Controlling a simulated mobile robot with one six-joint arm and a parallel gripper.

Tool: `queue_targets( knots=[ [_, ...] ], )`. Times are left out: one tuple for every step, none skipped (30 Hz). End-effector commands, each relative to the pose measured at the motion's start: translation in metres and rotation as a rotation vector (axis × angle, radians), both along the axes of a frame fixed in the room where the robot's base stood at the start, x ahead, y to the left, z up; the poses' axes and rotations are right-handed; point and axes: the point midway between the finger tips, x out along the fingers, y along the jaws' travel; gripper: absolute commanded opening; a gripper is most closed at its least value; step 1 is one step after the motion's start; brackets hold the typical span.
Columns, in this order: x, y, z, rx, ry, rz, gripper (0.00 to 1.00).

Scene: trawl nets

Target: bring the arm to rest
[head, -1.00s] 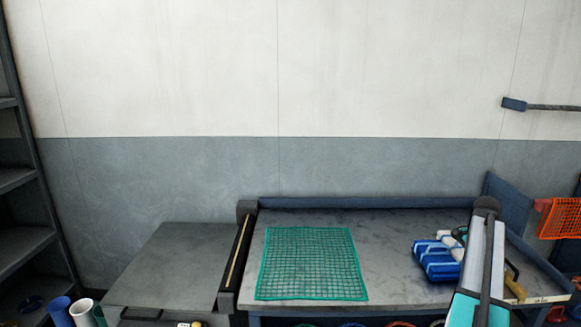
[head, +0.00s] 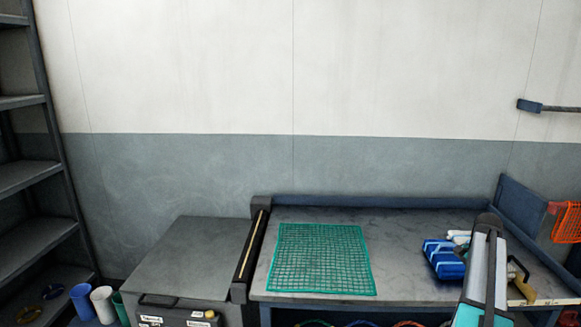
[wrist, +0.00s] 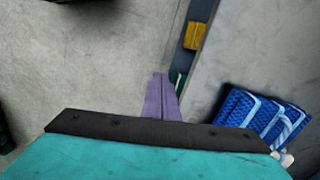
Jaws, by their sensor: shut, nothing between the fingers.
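My gripper (wrist: 161,77) shows in the wrist view as two purple fingers pressed together, with nothing between them. Its teal and black body fills the bottom of that view. Bare grey floor or surface lies behind the fingertips. In the head view my arm stands at the lower right, in front of the right part of the workbench (head: 400,225); the fingers are hidden there. A blue bundle with pale straps (head: 443,259) lies on the bench just left of my arm. It also shows right of the fingers in the wrist view (wrist: 262,119), apart from them.
A green net (head: 320,259) lies flat on the bench. Left of it are a dark grey cabinet (head: 185,258), several cups (head: 83,300) and a shelf rack (head: 35,180). An orange net (head: 567,223) hangs at the right. A yellow block (wrist: 195,36) shows in the wrist view.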

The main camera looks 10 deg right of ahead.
Motion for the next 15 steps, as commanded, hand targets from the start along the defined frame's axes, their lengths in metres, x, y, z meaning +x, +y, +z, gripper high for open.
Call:
queue_targets(
  knots=[
    [0.004,0.010,-0.010,0.006,0.005,0.023,0.00],
    [0.005,0.014,-0.014,0.008,0.007,0.034,0.00],
    [0.008,0.020,-0.021,0.012,0.009,0.051,0.00],
    [0.010,0.026,-0.027,0.015,0.012,0.067,0.00],
    [0.012,0.032,-0.032,0.018,0.015,0.082,0.00],
    [0.014,0.039,-0.040,0.024,0.019,0.102,0.00],
    [0.016,0.047,-0.048,0.028,0.023,0.124,0.00],
    [0.019,0.055,-0.055,0.032,0.026,0.144,0.00],
    [0.022,0.067,-0.067,0.039,0.031,0.175,0.00],
    [0.023,0.076,-0.075,0.043,0.035,0.199,0.00],
    [0.025,0.086,-0.084,0.050,0.039,0.225,0.00],
    [0.027,0.099,-0.097,0.057,0.045,0.260,0.00],
    [0.029,0.109,-0.106,0.063,0.050,0.286,0.00],
    [0.030,0.119,-0.115,0.067,0.054,0.313,0.00],
    [0.031,0.132,-0.126,0.075,0.060,0.347,0.00]
  ],
)
